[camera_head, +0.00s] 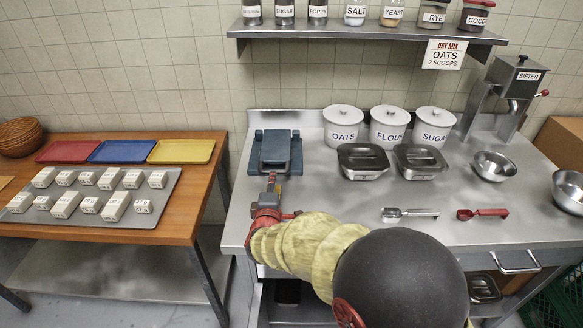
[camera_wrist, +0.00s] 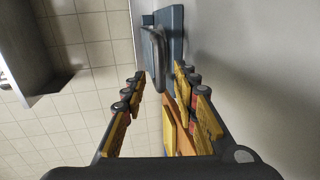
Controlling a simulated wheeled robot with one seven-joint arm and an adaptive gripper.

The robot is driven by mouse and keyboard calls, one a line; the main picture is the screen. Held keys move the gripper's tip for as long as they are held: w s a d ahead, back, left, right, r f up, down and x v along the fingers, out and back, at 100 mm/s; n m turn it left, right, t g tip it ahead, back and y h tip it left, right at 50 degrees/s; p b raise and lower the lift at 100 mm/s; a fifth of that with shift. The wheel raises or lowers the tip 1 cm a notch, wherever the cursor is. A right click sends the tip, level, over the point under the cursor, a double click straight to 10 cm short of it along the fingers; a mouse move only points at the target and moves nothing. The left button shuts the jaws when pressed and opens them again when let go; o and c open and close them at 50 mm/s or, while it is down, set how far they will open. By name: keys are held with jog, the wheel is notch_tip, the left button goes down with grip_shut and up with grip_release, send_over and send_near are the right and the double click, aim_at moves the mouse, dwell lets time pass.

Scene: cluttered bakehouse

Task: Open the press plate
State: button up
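The press (camera_head: 275,150) is a blue-grey flat device at the left rear of the steel counter. It also shows in the wrist view (camera_wrist: 175,28), with a grey bar handle (camera_wrist: 154,48) standing out from it. Its upper plate appears to lie down on the base, though part of its front is hidden behind my gripper. My gripper (camera_head: 271,181) is just in front of the press. In the wrist view my gripper (camera_wrist: 160,72) is open, with fingers apart and nothing clasped. The bar handle is ahead of and roughly between the fingertips; I cannot tell whether they touch.
Lidded canisters (camera_head: 389,128) and two dark-lidded tins (camera_head: 363,162) stand right of the press. A shelf (camera_head: 365,33) hangs above. A wooden table (camera_head: 130,228) with coloured trays stands left, across a gap. Two scoops (camera_head: 409,214) lie at the right on clear counter.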

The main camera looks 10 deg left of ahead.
jog(key=shift+b+x, duration=0.95)
jog(key=shift+x, duration=2.95)
jog(key=shift+a, duration=0.15)
jog(key=shift+c, duration=1.3)
jog(key=c, duration=0.4)
grip_shut()
